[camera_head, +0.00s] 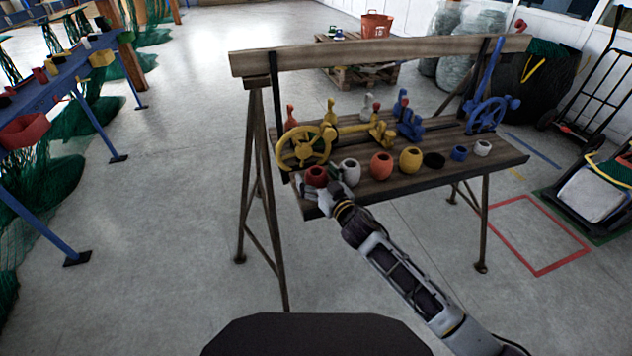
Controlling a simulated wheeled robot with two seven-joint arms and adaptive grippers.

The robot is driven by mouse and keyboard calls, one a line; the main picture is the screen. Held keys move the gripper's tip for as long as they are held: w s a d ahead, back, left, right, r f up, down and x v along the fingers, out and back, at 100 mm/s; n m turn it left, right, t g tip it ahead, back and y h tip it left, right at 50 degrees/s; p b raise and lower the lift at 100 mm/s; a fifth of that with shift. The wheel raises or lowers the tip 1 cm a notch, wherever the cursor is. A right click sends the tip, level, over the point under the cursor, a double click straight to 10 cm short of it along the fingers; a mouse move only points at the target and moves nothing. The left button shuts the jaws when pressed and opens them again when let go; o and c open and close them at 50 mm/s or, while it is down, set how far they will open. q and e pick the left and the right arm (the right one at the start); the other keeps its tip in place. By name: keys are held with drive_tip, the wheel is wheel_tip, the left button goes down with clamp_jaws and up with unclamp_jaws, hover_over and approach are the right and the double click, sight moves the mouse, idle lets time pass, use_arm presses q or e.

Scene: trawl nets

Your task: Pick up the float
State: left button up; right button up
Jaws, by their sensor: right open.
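A row of small rounded, hollow-topped floats stands along the front edge of the wooden bench (420,180). From left to right they include a dark red float (316,174), a white float (350,171), an orange float (381,166) and a yellow float (411,160). My right gripper (318,190) is open at the bench's front left corner, right at the dark red float. Its fingers overlap the float's lower front, and I cannot tell whether they touch it. My left gripper is not in view.
A black ring (434,160), a blue float (459,153) and a small white float (482,148) continue the row rightward. A yellow handwheel (303,148) stands close behind the red float. A wooden beam (380,52) spans above the bench.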

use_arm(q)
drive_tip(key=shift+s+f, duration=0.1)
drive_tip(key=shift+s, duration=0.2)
use_arm(e)
drive_tip(key=shift+w, duration=0.1)
drive_tip(key=c, duration=1.1)
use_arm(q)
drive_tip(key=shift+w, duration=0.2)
use_arm(e)
drive_tip(key=shift+c, duration=0.4)
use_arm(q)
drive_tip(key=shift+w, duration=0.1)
use_arm(e)
drive_tip(key=shift+r, duration=0.15)
drive_tip(key=shift+r, duration=0.45)
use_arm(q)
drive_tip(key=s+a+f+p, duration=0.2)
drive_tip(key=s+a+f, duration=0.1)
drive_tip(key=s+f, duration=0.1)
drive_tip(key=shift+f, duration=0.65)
use_arm(e)
wheel_tip(320, 180, up, 9)
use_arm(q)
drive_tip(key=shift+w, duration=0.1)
use_arm(e)
drive_tip(key=shift+f, duration=0.1)
